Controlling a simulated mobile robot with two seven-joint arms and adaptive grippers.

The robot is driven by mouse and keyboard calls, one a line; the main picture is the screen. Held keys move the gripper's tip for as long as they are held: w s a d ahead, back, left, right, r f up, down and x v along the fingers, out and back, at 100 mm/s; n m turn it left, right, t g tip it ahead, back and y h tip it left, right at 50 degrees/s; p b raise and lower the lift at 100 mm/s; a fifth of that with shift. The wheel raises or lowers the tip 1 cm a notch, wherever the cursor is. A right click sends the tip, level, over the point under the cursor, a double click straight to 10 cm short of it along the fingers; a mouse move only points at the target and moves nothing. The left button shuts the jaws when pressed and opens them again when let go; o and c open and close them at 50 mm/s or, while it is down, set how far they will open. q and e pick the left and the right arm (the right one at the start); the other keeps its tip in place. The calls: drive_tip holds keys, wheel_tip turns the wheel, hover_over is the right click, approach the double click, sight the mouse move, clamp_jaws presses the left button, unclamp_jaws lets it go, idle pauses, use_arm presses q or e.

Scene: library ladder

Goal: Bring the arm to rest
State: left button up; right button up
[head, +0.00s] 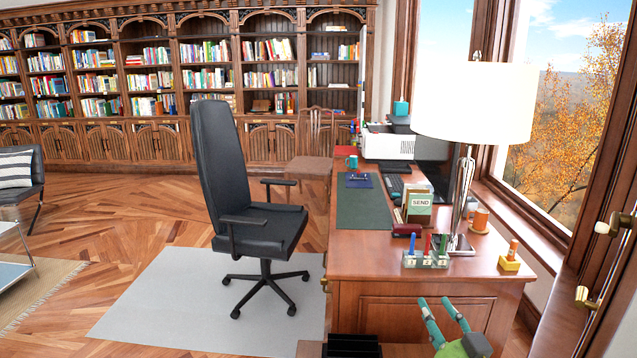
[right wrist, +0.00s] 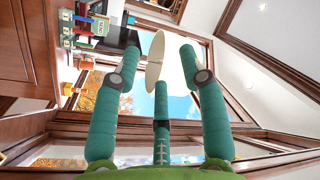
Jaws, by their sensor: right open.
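My right gripper (head: 437,306) shows at the bottom of the head view, in front of the desk's near end. Its teal fingers point up and are spread apart. In the right wrist view the gripper (right wrist: 159,62) has its teal fingers apart with nothing held between them. Part of my green wrist (head: 470,345) shows below the fingers in the head view. The rest of the right arm is out of frame. My left gripper and left arm are not in view.
The wooden desk (head: 470,262) carries a lamp (head: 472,105), a printer (head: 389,143), a pen holder (head: 426,260) and a stamp (head: 509,258) near its front edge. A black chair (head: 258,225) stands left. The window frame (head: 590,200) is right. Floor (head: 185,215) is open at left.

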drive_tip(key=s+a+f+n+g+y, duration=0.1)
drive_tip(key=s+a+f+n+g, duration=0.2)
drive_tip(key=f, duration=0.2)
drive_tip(key=s+a+f+n+g+y, duration=0.1)
drive_tip(key=s+a+f+n+g, duration=0.1)
drive_tip(key=s+a+f+g, duration=0.3)
drive_tip(key=s+d+f+n+g+h, duration=0.1)
drive_tip(key=s+f+g, duration=0.2)
drive_tip(key=s+f, duration=0.35)
drive_tip(key=s+d+f+n+g+h, duration=0.1)
drive_tip(key=s+f+g+h, duration=0.15)
drive_tip(key=s, duration=0.65)
drive_tip(key=s+d+f+n+g, duration=0.2)
drive_tip(key=s+f, duration=0.3)
drive_tip(key=s, duration=0.2)
wheel_tip(320, 180, down, 25)
drive_tip(key=s+g, duration=0.2)
drive_tip(key=s, duration=0.1)
drive_tip(key=s+d+f, duration=0.2)
drive_tip(key=s+f, duration=1)
drive_tip(key=s, duration=0.2)
drive_tip(key=shift+s+g, duration=0.2)
drive_tip(key=shift+g, duration=0.15)
drive_tip(key=shift+d+h, duration=0.1)
drive_tip(key=shift+h, duration=0.15)
